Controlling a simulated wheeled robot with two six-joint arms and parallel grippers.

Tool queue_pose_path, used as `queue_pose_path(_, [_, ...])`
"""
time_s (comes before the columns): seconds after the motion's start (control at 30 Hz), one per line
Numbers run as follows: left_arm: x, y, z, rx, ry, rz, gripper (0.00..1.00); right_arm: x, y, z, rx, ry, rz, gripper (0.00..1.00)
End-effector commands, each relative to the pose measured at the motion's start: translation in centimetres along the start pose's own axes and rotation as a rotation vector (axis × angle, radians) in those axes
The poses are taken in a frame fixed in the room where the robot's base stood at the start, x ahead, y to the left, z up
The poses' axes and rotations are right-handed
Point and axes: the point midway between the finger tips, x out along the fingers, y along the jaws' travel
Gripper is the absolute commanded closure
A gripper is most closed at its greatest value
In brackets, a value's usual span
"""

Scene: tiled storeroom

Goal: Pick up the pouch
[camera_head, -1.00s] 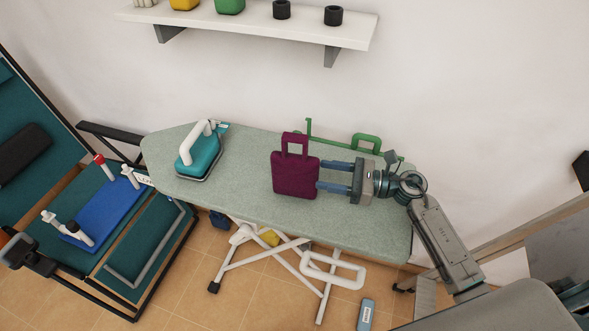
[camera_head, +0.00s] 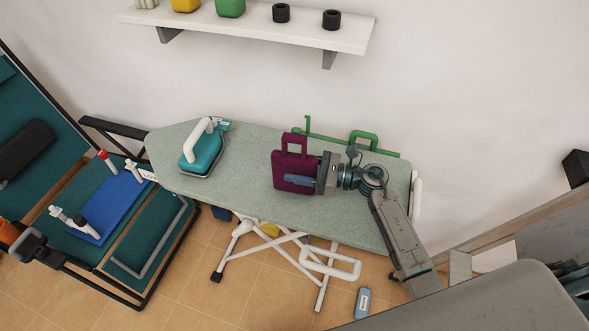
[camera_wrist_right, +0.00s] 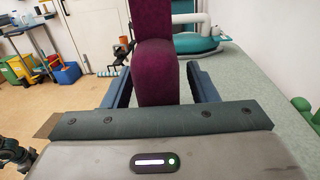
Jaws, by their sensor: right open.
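The pouch (camera_head: 291,160) is a dark purple bag with a loop handle, upright on the ironing board (camera_head: 245,208). My right gripper (camera_head: 296,174) comes in from the right. Its jaws are open around the pouch: one blue finger crosses the near face, and the other is hidden behind it in the head view. In the right wrist view the pouch (camera_wrist_right: 157,72) stands between the two fingers, with a visible gap at the right finger. My left gripper is not in view.
A teal iron (camera_head: 202,148) stands on the board left of the pouch. A green rail (camera_head: 362,142) runs along the board's back edge, close behind my right gripper. A wall shelf (camera_head: 250,25) hangs above. A trolley with a blue tray (camera_head: 108,208) stands at the left.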

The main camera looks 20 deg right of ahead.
Motion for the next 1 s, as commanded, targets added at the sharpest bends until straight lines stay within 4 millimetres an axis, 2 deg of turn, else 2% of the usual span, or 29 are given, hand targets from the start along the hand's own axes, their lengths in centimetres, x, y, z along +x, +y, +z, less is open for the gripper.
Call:
queue_pose_path(0.03, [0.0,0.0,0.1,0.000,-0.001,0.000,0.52,0.0,0.0,0.0,0.000,0.000,0.000,0.49])
queue_pose_path(0.2, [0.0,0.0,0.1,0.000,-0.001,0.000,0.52,0.0,0.0,0.0,0.000,0.000,0.000,0.83])
queue_pose_path(0.3, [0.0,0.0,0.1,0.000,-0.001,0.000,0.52,0.0,0.0,0.0,0.000,0.000,0.000,0.99])
queue_pose_path(0.67, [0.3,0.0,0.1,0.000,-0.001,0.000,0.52,0.0,0.0,0.4,-0.002,-0.001,0.000,0.99])
queue_pose_path(0.93, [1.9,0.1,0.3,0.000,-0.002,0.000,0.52,-0.1,0.0,3.0,-0.007,-0.002,-0.001,0.99])
queue_pose_path(1.0, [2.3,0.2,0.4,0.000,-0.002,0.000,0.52,-0.8,0.8,3.2,-0.003,0.003,-0.001,0.99])
